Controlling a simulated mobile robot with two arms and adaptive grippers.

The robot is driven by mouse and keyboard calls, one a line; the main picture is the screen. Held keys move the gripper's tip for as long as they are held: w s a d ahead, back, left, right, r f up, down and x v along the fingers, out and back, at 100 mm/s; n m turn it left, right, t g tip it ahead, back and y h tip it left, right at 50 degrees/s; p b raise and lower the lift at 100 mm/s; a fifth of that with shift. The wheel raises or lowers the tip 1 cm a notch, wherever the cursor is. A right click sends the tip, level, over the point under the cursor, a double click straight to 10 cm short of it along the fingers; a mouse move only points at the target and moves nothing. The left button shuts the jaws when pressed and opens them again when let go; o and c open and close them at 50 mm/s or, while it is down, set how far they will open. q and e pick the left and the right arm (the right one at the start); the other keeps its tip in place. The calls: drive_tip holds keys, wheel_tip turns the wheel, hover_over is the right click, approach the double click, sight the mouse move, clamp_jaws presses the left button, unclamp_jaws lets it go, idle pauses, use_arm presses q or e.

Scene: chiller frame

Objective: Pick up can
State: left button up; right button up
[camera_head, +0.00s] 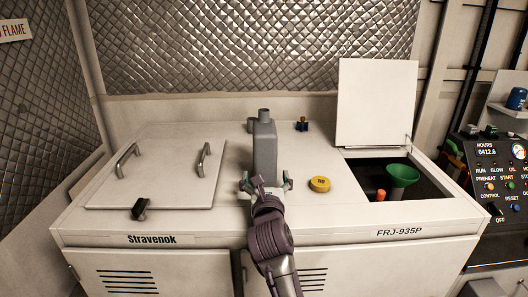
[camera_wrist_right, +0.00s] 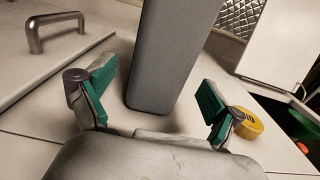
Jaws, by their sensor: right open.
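The can is a tall grey container (camera_head: 264,146) with a short spout on top, standing upright on the white chiller top in the head view. It also fills the upper middle of the right wrist view (camera_wrist_right: 168,60). My right gripper (camera_head: 265,184) is in front of the can, low near its base. In the right wrist view the green-padded fingers (camera_wrist_right: 155,88) are spread wide, one to each side of the can, with gaps between pads and can. Nothing is held. My left gripper is not in view.
A yellow round cap (camera_head: 319,184) lies right of the can. A closed lid with handles (camera_head: 165,170) is at left. At right, an open hatch (camera_head: 375,103) shows a green funnel (camera_head: 403,175) and an orange-red item (camera_head: 381,195).

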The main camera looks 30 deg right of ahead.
drive_tip(key=shift+w+d+r, duration=0.2)
drive_tip(key=shift+w+d, duration=0.15)
drive_tip(key=shift+w, duration=0.1)
drive_tip(key=p+x, duration=0.1)
drive_tip(key=x, duration=0.2)
drive_tip(key=shift+w+d+p, duration=0.15)
drive_tip(key=shift+w+p, duration=0.15)
drive_tip(key=shift+w, duration=0.05)
drive_tip(key=shift+w+d+f, duration=0.1)
drive_tip(key=shift+w+d, duration=0.15)
drive_tip(key=shift+w, duration=0.1)
drive_tip(key=shift+c, duration=0.2)
drive_tip(key=shift+s, duration=0.1)
drive_tip(key=shift+c, duration=1.2)
drive_tip(key=c, duration=1.3)
drive_tip(key=shift+c, duration=0.3)
